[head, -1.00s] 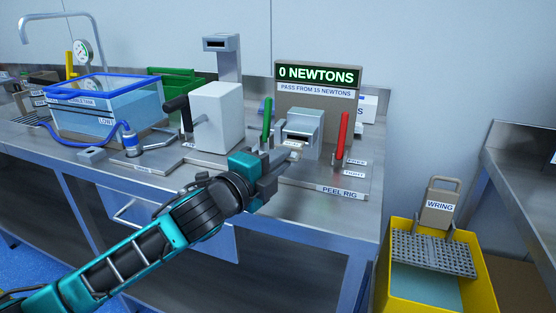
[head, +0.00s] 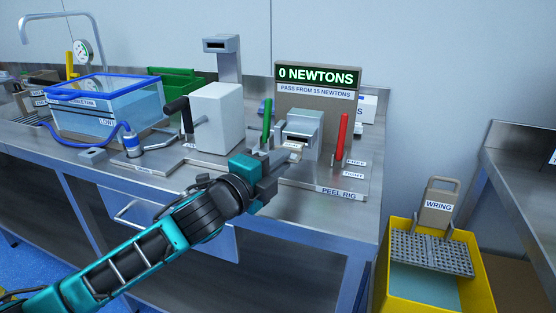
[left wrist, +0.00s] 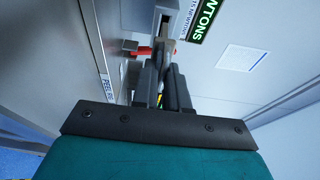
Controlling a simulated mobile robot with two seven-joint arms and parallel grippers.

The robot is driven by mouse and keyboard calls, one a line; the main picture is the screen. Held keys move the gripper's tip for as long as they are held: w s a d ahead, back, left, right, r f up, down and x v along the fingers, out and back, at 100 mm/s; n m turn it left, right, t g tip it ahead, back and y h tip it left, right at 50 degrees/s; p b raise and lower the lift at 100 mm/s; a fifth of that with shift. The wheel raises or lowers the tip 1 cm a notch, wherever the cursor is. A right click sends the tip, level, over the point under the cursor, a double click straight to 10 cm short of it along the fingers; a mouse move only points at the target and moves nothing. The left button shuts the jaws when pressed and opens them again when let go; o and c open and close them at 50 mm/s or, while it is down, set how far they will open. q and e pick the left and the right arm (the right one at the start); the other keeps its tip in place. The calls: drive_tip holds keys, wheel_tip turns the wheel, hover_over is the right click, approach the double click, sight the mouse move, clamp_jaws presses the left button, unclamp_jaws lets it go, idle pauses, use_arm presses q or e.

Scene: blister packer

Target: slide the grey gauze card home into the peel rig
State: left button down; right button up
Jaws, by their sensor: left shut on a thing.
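The peel rig has a grey clamp block (head: 305,128) on a metal base at the right of the bench, between a green lever (head: 266,122) and a red lever (head: 343,137). My left gripper (head: 279,160) is at the front left of the block. It is shut on the grey gauze card, of which only a small pale part (head: 293,147) shows, close to the block's front. I cannot tell how far the card is inside. My right gripper is not in view.
A display (head: 318,76) behind the rig reads 0 NEWTONS. A white box machine (head: 217,117) with a black handle stands left of the rig, and a blue-rimmed tank (head: 75,98) farther left. A yellow wring bucket (head: 382,262) stands on the floor at right.

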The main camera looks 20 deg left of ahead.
use_arm(q)
drive_tip(key=shift+w+d+p, duration=0.1)
drive_tip(key=shift+w+p, duration=0.4)
drive_tip(key=shift+w, duration=2.25)
drive_tip(key=c, duration=1.1)
unclamp_jaws()
drive_tip(key=v, duration=1.3)
